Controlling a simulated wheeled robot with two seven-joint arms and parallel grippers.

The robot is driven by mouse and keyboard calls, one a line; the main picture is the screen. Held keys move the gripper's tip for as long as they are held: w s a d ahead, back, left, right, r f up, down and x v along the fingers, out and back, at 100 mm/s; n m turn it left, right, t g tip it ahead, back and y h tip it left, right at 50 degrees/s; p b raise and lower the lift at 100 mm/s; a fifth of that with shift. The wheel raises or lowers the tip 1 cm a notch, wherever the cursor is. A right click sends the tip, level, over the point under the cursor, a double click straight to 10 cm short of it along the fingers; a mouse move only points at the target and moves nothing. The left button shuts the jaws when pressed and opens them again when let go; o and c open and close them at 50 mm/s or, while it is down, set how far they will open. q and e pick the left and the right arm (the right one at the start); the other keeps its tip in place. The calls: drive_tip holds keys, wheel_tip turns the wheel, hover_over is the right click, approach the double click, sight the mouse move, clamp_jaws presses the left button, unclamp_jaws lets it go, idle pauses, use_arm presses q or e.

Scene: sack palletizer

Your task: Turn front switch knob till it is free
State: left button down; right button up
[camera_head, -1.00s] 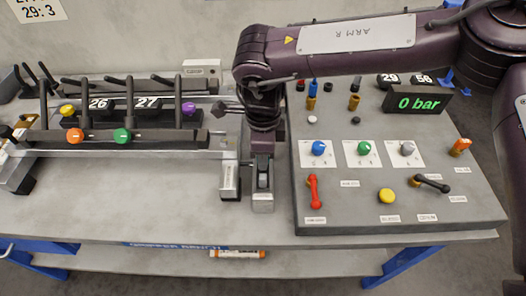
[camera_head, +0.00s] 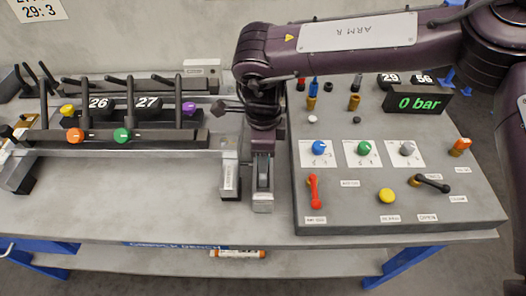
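Orange (camera_head: 75,136) and green (camera_head: 122,136) knobs sit on the front bar of a rack at the left, with yellow (camera_head: 67,110) and purple (camera_head: 189,109) knobs behind. The panel at the right carries blue (camera_head: 319,147), green (camera_head: 365,147) and grey (camera_head: 407,148) knobs on white plates. I cannot tell which one is the front switch knob. My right gripper (camera_head: 263,202) points down between rack and panel, apart from all these knobs. Its finger gap is not clear, and I see nothing held. My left gripper is not in view.
The panel also has a red lever (camera_head: 314,192), a yellow button (camera_head: 387,196), a black lever (camera_head: 432,184) and a display reading 0 bar (camera_head: 418,103). Upright black levers (camera_head: 83,100) stand along the rack. The bench top (camera_head: 120,205) before the rack is clear.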

wheel_tip(320, 180, up, 8)
drive_tip(key=shift+f+b, duration=0.2)
drive_tip(key=shift+b, duration=0.45)
drive_tip(key=shift+s+f, duration=0.1)
